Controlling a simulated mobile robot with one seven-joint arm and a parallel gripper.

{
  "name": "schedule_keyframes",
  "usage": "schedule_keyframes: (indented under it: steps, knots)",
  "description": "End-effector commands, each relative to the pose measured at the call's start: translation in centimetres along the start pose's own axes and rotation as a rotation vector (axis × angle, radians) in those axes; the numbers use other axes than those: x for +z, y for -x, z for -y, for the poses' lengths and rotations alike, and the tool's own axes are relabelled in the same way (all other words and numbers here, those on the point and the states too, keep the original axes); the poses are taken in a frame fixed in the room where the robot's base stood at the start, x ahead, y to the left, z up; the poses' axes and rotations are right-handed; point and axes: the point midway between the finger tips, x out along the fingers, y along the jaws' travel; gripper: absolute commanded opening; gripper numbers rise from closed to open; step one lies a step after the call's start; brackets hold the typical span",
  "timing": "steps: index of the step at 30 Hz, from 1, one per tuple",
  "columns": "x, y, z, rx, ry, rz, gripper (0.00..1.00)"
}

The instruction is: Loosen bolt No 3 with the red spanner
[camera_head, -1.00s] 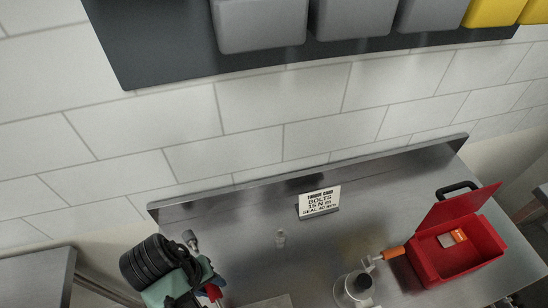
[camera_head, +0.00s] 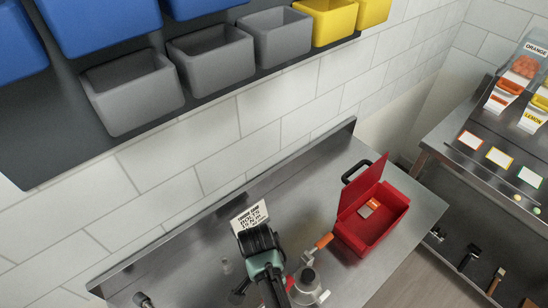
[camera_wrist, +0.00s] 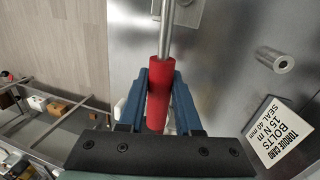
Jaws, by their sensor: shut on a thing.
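My gripper (camera_wrist: 160,97) is shut on the red handle of the red spanner (camera_wrist: 158,82) in the wrist view. The spanner's metal shaft runs away from me to the top edge, where its far end is cut off. In the head view my wrist covers most of the gripper, and a bit of the red handle (camera_head: 290,283) shows beside it. A round metal fitting with an orange-handled lever (camera_head: 320,243) stands just right of my gripper on the steel table. I cannot make out bolt No 3 or any bolt number.
A torque card (camera_wrist: 284,132) stands on the steel table (camera_head: 190,262), close to my wrist in the head view. A short metal cylinder (camera_wrist: 275,60) stands near it. An open red toolbox (camera_head: 375,225) is at the right. Bins (camera_head: 215,58) hang on the wall above.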

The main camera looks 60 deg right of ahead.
Motion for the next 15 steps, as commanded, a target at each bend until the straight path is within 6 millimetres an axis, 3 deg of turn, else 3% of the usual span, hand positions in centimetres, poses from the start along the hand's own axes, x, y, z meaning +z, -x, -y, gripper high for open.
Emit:
schedule_keyframes:
  steps: [15]
  knots:
    - [-0.56, 0.15, -0.49, 0.005, -0.063, 0.013, 0.0]
